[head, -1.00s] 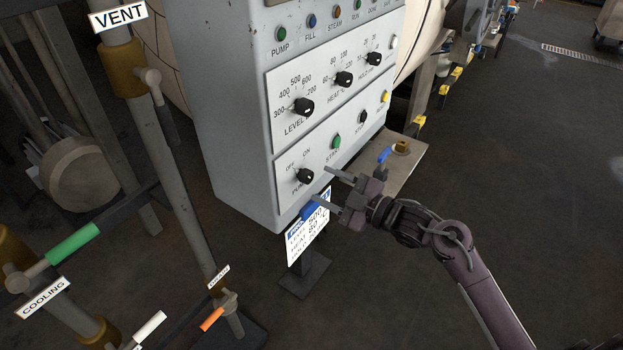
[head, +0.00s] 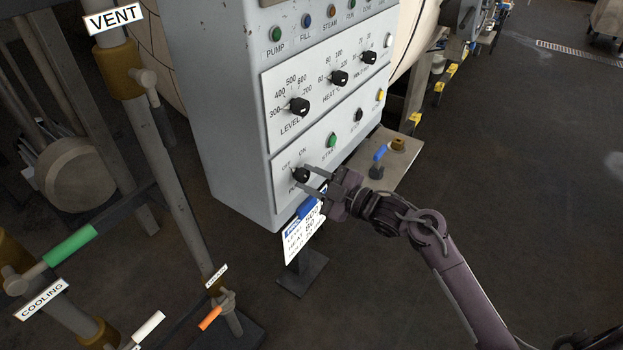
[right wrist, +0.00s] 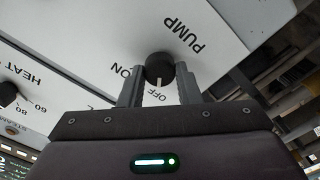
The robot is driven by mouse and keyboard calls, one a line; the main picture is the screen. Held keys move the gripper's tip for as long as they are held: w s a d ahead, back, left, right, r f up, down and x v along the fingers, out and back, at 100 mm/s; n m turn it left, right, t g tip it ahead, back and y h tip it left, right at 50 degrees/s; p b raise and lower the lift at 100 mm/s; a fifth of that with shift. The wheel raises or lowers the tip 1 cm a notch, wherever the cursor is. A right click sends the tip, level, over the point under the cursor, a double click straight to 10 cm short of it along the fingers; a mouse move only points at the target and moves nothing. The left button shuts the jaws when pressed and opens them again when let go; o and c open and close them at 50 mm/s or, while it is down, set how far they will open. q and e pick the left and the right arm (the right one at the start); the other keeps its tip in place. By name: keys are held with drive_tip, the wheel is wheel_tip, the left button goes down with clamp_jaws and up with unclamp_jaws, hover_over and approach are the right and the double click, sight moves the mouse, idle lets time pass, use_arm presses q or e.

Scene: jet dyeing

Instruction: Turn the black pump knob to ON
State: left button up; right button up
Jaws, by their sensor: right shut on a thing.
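The black pump knob (head: 301,175) is at the lower left of the grey control panel, with OFF and ON printed above it. In the right wrist view the knob (right wrist: 159,67) sits between my two fingers, and its white pointer mark lies toward the OFF label. My right gripper (head: 304,178) is shut on the knob, one finger on each side. The fingers hide part of the knob and its PUMP label in the head view. My left gripper is not in view.
The LEVEL knob (head: 299,107), HEAT knob (head: 339,78) and green START button (head: 331,141) are above and right of the pump knob. A white card (head: 303,236) is just below the panel. Pipes with a green handle (head: 71,244) stand at left.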

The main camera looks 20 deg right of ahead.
drive_tip(key=m+p, duration=0.3)
drive_tip(key=shift+r, duration=0.2)
drive_tip(key=m+p, duration=0.3)
drive_tip(key=shift+m, duration=0.3)
drive_tip(key=m+p, duration=0.3)
drive_tip(key=m, duration=0.1)
drive_tip(key=shift+d+f+m+p, duration=0.15)
drive_tip(key=shift+m+p, duration=0.7)
drive_tip(key=shift+m, duration=0.75)
drive_tip(key=o, duration=1)
